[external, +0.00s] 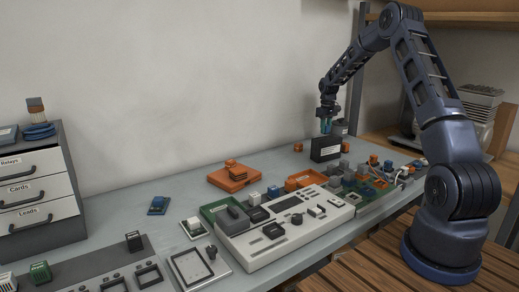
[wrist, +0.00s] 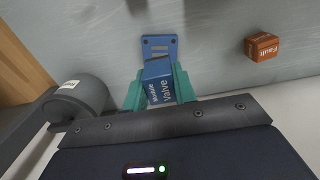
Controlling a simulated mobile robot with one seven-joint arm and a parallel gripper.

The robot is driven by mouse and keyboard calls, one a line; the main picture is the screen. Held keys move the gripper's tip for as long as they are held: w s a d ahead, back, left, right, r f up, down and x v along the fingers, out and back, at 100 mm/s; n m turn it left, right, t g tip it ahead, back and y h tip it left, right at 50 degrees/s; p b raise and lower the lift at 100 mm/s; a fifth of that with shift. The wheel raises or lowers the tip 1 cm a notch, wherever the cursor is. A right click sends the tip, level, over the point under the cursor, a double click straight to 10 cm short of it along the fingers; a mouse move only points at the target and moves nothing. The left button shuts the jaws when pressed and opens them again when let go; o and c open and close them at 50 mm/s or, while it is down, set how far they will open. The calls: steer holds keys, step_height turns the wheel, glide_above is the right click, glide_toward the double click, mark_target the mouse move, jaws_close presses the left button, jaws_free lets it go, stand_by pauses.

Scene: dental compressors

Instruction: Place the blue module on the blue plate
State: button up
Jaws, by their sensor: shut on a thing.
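In the wrist view my gripper (wrist: 160,90) is shut on the blue module (wrist: 157,78), which carries white lettering that includes "Valve". The teal fingertips press its left and right sides. The module looks slightly tilted in the picture. The blue plate (wrist: 158,46) lies flat on the grey table just beyond the module, which covers its near edge. I cannot tell whether the module touches the plate. In the external view my gripper (external: 326,126) points down above a black box (external: 325,150) or behind it. The plate there cannot be made out.
An orange cube (wrist: 262,47) marked "Fault" stands right of the plate. A grey rounded object (wrist: 80,95) is close on the left. In the external view a white console (external: 285,230) and several small modules crowd the table front. The table between plate and cube is clear.

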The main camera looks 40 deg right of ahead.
steer(key=shift+f, duration=2.2)
steer(key=shift+f, duration=0.15)
steer(key=o, duration=1)
